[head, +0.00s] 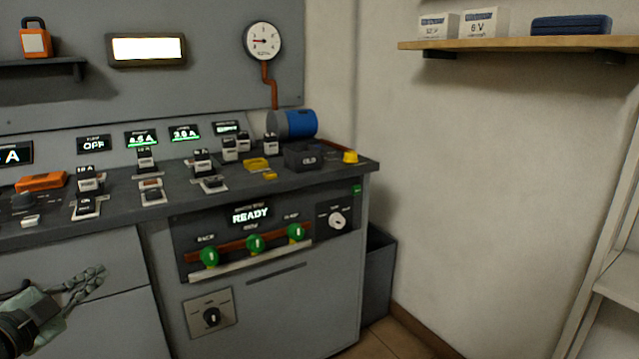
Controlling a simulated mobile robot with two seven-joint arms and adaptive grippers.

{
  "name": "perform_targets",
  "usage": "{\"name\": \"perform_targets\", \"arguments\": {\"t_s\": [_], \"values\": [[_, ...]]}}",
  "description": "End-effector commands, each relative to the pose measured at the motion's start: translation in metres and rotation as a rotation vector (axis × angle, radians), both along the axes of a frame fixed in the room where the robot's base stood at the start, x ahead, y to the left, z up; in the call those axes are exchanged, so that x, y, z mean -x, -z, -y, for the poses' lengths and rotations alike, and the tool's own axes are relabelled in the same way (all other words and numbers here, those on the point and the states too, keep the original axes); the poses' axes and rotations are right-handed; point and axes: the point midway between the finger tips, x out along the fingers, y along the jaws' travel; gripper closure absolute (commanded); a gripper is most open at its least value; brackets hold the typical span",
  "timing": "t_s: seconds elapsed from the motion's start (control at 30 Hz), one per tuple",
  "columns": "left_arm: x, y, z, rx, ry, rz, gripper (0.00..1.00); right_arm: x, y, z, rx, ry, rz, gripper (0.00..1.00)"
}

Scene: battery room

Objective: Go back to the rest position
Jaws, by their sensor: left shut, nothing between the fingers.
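My left gripper (92,282) shows at the lower left of the head view. Its fingers are shut with nothing between them. It is in front of the grey cabinet (95,262), below the edge of the worktop, and apart from the controls. My right gripper is not in view.
The worktop (120,212) carries several breaker blocks and a blue cylinder (295,123). A dark bin (379,278) stands right of the cabinet. A wall shelf (520,43) holds boxes.

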Motion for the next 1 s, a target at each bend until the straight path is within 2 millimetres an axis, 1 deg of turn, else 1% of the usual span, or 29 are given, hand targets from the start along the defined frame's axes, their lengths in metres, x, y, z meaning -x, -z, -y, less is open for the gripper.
{"name": "perform_targets", "arguments": {"t_s": [0.03, 0.07, 0.1, 0.17, 0.2, 0.23, 0.27, 0.3, 0.33, 0.37, 0.4, 0.47, 0.5, 0.6, 0.7, 0.73, 0.83, 1.0], "values": [[0.013, 0.038, -0.011, 0.070, -0.112, -0.054, 1.00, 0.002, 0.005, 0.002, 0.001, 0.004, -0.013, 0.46], [0.021, 0.059, -0.016, 0.101, -0.172, -0.090, 1.00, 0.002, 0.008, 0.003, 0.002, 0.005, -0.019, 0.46], [0.032, 0.087, -0.022, 0.136, -0.248, -0.140, 1.00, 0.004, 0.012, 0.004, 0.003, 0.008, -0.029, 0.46], [0.053, 0.128, -0.023, 0.186, -0.349, -0.223, 1.00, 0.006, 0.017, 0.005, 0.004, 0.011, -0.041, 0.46], [0.068, 0.155, -0.021, 0.219, -0.409, -0.284, 1.00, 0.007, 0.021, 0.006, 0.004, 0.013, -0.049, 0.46], [0.080, 0.174, -0.018, 0.242, -0.452, -0.330, 1.00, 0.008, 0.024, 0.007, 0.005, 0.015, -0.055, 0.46], [0.092, 0.193, -0.013, 0.263, -0.489, -0.379, 1.00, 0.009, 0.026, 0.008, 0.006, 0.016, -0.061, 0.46], [0.110, 0.217, -0.005, 0.292, -0.536, -0.445, 1.00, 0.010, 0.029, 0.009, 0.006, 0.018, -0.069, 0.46], [0.123, 0.234, 0.003, 0.312, -0.570, -0.497, 1.00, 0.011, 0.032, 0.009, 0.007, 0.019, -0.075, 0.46], [0.137, 0.250, 0.012, 0.331, -0.598, -0.550, 1.00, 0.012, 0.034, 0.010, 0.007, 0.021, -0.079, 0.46], [0.155, 0.270, 0.026, 0.357, -0.632, -0.621, 1.00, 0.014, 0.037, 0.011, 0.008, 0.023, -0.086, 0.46], [0.181, 0.296, 0.048, 0.392, -0.673, -0.726, 1.00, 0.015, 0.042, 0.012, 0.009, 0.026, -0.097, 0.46], [0.198, 0.310, 0.064, 0.412, -0.693, -0.792, 1.00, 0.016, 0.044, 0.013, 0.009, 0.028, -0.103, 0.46], [0.232, 0.334, 0.101, 0.454, -0.722, -0.936, 1.00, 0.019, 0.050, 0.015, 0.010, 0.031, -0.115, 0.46], [0.256, 0.347, 0.128, 0.481, -0.733, -1.036, 1.00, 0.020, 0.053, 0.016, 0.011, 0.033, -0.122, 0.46], [0.261, 0.349, 0.134, 0.486, -0.733, -1.057, 1.00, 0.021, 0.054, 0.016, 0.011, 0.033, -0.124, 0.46], [0.271, 0.354, 0.146, 0.495, -0.735, -1.100, 1.00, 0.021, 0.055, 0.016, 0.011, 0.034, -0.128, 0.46], [0.272, 0.354, 0.147, 0.496, -0.735, -1.104, 1.00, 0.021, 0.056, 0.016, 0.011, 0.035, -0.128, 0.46]]}}
